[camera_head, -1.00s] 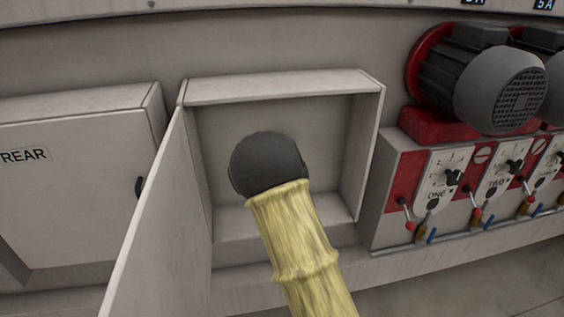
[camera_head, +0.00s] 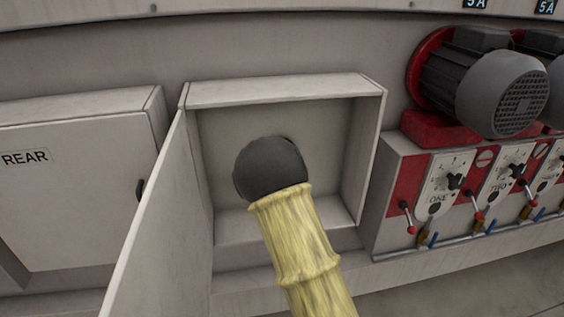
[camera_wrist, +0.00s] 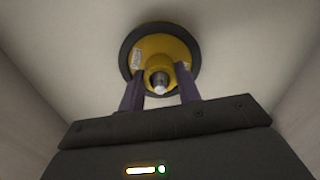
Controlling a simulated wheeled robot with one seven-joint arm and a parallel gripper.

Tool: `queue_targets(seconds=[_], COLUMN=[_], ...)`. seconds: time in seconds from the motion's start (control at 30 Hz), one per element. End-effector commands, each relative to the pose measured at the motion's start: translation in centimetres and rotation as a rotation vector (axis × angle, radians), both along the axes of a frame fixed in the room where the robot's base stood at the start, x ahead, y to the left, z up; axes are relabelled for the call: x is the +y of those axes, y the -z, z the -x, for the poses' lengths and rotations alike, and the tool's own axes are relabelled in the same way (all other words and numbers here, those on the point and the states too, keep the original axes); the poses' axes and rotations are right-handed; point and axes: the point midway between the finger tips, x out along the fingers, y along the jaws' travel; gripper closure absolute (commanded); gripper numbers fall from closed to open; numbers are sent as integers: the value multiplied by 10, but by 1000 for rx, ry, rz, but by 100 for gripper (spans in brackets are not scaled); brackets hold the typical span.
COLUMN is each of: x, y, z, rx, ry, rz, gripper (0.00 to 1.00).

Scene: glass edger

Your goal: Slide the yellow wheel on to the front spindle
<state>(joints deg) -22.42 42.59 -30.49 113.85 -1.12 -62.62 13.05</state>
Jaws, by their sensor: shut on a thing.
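The yellow wheel (camera_wrist: 172,50) with a dark rim shows in the wrist view, at the back of the box. My gripper (camera_wrist: 158,82) is shut on it, with a finger on each side of its hub. A metal tip, which looks like the end of the front spindle (camera_wrist: 159,83), shows in the middle of the hub between the fingers. How far the wheel sits along the spindle I cannot tell. In the head view my arm in its yellow sleeve reaches into the open box (camera_head: 372,150), and its dark end hides the gripper and nearly all of the wheel.
The open box door (camera_head: 160,225) stands out to the left of my arm. A shut cabinet marked REAR (camera_head: 75,190) is farther left. Red and grey motors (camera_head: 500,90) and a panel with levers (camera_head: 440,195) are to the right. The box walls are close around my gripper.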

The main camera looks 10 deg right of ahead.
Motion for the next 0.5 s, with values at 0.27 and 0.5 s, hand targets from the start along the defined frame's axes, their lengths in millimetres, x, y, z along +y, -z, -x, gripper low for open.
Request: queue_targets(seconds=[0.27, 0.5], x=[0, 0], y=[-1, 1], z=[-3, -2], rx=[-2, 2], ry=[0, 0], rz=[0, 0], gripper=[41, 41])
